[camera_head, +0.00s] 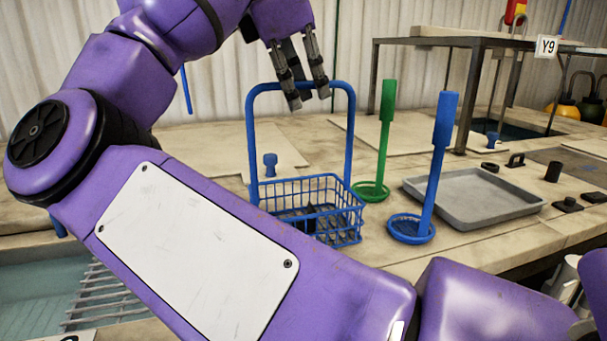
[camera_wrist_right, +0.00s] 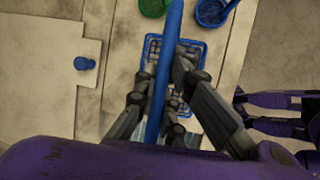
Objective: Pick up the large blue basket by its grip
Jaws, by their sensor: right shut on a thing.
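The large blue basket (camera_head: 340,228) is a wire basket with a tall arched handle. My right gripper (camera_head: 308,97) points down at the top bar of the handle, the grip (camera_head: 268,87). In the right wrist view its fingers (camera_wrist_right: 157,97) are shut on the blue bar (camera_wrist_right: 167,60), one on each side, with the basket mesh below. My forearm hides part of the basket's lower left. My left gripper is not in view.
A green dipper (camera_head: 385,130) and a blue dipper (camera_head: 436,150) stand right of the basket. A small blue knob (camera_head: 270,163) sits on a pale lid behind the handle. A water tank (camera_head: 35,300) opens at lower left.

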